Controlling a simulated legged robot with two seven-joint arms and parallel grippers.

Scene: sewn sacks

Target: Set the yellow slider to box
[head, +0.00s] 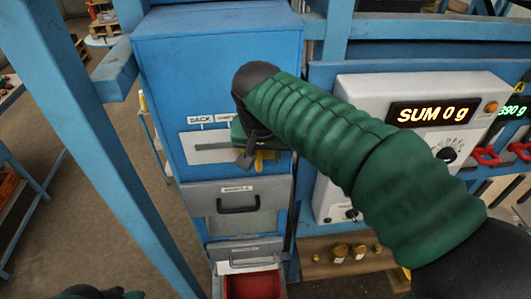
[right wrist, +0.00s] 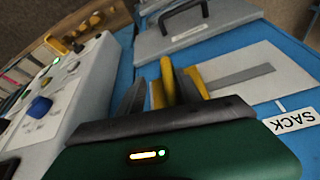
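The yellow slider (head: 266,156) sits at the right end of a grey slot plate (head: 190,147) on the blue cabinet's front. The label SACK (head: 200,119) is above the left end; a second label (head: 228,118) is partly hidden by my arm. My right gripper (head: 246,157) is at the slider. In the right wrist view, the slider's upright yellow handle (right wrist: 168,78) stands between the two dark fingers (right wrist: 160,92), which are apart with a small gap beside it. Another yellow part (right wrist: 197,82) shows behind one finger. Only a bit of my left arm shows at the bottom left.
Below the slot plate is a grey drawer (head: 238,200) with a dark handle, then another drawer (head: 240,255) and a red bin (head: 252,286). On the right stands a scale box (head: 365,95) reading SUM 0 g. Brass weights (head: 340,252) stand on a shelf below it.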

